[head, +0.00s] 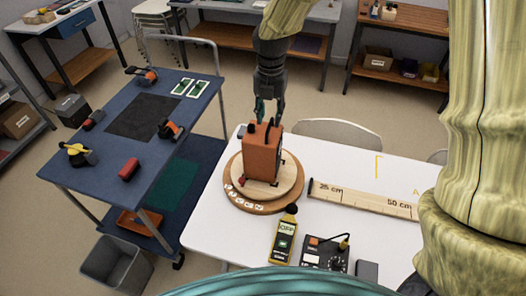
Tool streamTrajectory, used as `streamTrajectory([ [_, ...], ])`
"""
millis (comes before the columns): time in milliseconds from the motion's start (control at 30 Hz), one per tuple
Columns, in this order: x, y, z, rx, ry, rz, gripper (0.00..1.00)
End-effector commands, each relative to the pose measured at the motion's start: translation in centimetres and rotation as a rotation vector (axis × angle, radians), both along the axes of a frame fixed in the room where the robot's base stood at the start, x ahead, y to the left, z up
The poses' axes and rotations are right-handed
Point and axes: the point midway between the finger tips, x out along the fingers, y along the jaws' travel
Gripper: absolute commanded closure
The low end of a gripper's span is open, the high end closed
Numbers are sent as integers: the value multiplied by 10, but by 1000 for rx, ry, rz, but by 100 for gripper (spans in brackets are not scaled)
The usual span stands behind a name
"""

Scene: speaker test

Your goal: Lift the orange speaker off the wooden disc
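The orange speaker (261,156) is a box standing upright on the round wooden disc (290,182), in the head view. The disc has a lighter raised top and a darker lower rim with small markings on its front. My gripper (268,118) comes down from above, over the top of the speaker. Its two dark fingers are spread apart, with their tips at or just above the speaker's top edge. Whether the tips touch the speaker is too small to tell. The speaker rests on the disc with no visible gap.
The white table (215,225) also holds a wooden ruler (360,199), a yellow sound meter (284,238) and a dark control box (325,254). A blue cart (190,125) with tools stands left. A grey bin (115,265) is on the floor. A chair back (340,128) is behind the table.

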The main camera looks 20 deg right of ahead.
Motion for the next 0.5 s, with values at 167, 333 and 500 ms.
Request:
streamTrajectory([
  [167, -2, -1, -16, -1, 3, 1, 65],
  [333, -3, -2, -34, -1, 2, 1, 65],
  [500, -1, -2, -46, 0, 4, 0, 65],
])
